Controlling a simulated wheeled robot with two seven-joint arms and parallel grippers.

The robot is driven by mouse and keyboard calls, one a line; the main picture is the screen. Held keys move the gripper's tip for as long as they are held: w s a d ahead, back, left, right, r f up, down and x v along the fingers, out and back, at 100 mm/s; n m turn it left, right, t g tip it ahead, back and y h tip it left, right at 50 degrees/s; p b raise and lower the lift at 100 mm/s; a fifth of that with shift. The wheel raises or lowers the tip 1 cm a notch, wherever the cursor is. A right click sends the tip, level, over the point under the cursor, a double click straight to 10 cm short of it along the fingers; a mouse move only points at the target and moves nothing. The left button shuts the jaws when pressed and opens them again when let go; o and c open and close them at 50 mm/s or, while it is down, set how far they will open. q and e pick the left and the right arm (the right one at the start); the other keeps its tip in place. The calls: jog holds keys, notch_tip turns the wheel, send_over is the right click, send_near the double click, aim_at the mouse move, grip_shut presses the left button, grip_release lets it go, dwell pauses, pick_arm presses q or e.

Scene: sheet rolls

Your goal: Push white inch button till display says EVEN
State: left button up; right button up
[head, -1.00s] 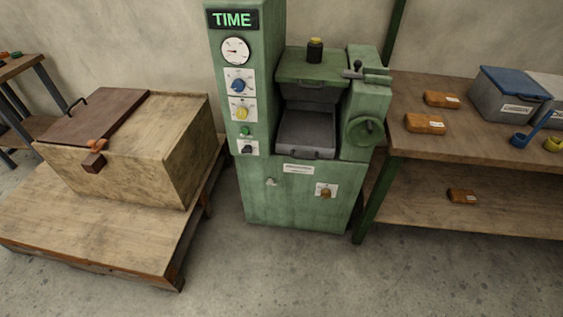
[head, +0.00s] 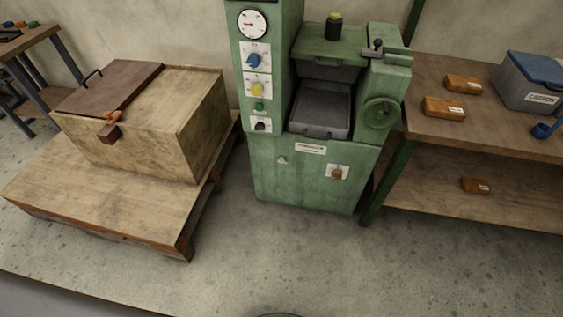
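The green machine (head: 310,180) stands against the wall in the head view. A small whitish button-like part (head: 282,160) sits on its lower front panel, left of an orange-brown knob (head: 337,173); it is too small to tell if it is the inch button. The display at the top of the machine's column is cut off by the top edge, so its text cannot be read now. The column carries a white gauge (head: 252,24), a blue knob (head: 254,60), a yellow knob (head: 257,89), a green button (head: 259,107) and a black knob (head: 260,125). Neither gripper is in view.
A wooden crate (head: 190,125) with a brown lid stands on a low wooden platform (head: 110,220) at left. A shelf table (head: 480,125) with orange-brown blocks (head: 445,107) and a blue-lidded bin (head: 532,85) is at right. The concrete floor (head: 300,260) in front is clear.

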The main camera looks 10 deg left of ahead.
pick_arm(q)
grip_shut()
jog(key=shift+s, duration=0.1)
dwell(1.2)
